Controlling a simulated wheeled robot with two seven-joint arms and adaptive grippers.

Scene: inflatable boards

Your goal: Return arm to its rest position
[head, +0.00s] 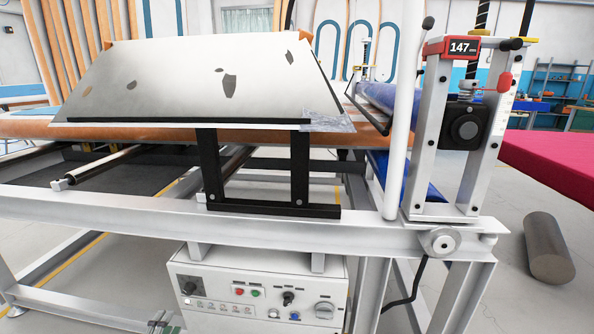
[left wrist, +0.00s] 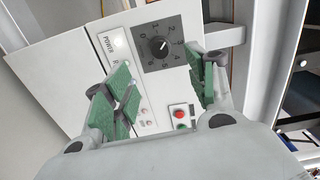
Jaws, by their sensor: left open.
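My left gripper (left wrist: 160,88) is open in the left wrist view, its two green-padded fingers spread with nothing between them. A white control panel lies beyond them, with a black dial (left wrist: 160,46) marked with numbers and a red button (left wrist: 180,114) above a green one. How far the fingertips are from the panel is hard to tell. In the head view only a small part of my left gripper (head: 164,323) shows at the bottom edge, near the control box (head: 255,320). My right gripper is in neither view.
A steel machine frame (head: 150,208) with a tilted metal plate (head: 190,85) stands over the box. A grey cylinder (head: 548,250) lies on the floor beside a pink board (head: 560,160).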

